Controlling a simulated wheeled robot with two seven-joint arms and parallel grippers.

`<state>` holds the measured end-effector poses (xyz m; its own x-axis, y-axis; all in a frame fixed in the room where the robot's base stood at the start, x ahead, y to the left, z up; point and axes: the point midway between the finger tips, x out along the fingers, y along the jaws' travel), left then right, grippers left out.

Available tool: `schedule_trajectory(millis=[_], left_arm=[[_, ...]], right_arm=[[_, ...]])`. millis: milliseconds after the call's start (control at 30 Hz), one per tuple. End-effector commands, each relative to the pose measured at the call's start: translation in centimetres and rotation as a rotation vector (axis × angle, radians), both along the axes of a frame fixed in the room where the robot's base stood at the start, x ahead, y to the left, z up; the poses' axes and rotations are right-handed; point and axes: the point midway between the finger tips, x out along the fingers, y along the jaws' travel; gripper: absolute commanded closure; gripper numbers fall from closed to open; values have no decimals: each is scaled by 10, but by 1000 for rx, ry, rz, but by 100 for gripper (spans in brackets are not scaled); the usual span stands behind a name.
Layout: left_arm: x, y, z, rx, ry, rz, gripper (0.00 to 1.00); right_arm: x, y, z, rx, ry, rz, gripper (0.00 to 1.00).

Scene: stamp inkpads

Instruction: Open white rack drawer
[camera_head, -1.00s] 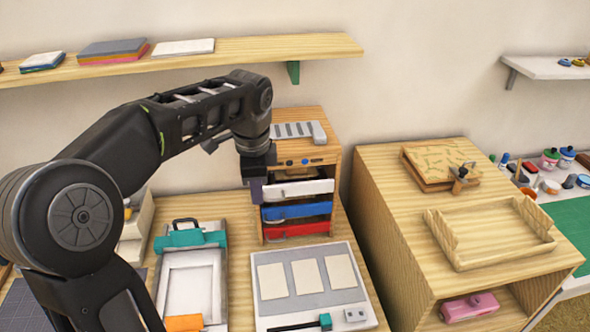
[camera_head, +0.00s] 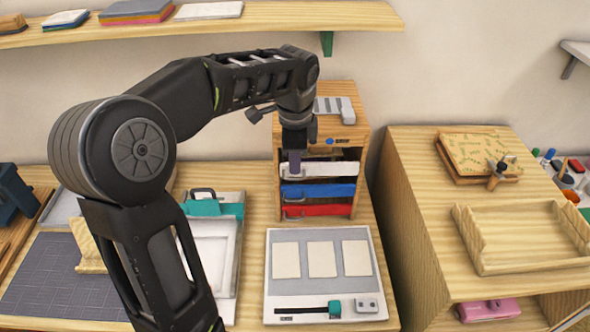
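The small wooden rack (camera_head: 364,135) stands on the table against the wall. Its white drawer (camera_head: 332,169) is above a blue drawer (camera_head: 330,190) and a red drawer (camera_head: 329,210). My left gripper (camera_head: 295,166) points down in front of the left part of the white drawer's front. Its fingers are dark and narrow from this angle, and I cannot tell their gap or whether they touch the drawer handle. The wrist covers part of the rack's upper left. How far the white drawer sticks out is hard to tell. My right gripper is not in view.
A grey-white board with three pale cards (camera_head: 376,285) lies in front of the rack. A tray with a teal clamp (camera_head: 215,207) is to its left, partly behind my arm. A wooden cabinet (camera_head: 412,160) stands close on the right. A shelf (camera_head: 290,19) runs above.

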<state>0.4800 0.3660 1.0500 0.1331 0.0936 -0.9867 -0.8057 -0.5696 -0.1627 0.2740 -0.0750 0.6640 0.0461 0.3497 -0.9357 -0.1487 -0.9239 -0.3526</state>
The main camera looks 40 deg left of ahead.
Motion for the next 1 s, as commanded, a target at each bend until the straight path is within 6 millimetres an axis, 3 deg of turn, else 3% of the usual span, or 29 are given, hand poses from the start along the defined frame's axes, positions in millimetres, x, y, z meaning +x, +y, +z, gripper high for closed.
schedule_trajectory(millis=[133,333,600,833,1000], left_arm=[[2,3,-24,-1,6,1,84],[5,4,-42,-1,3,1,84],[6,5,-45,0,0,1,84],[6,4,-44,0,0,1,100],[6,4,-44,0,0,1,100]], right_arm=[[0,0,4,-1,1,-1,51],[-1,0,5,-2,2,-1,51],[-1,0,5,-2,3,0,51],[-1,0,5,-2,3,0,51],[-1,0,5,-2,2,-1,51]])
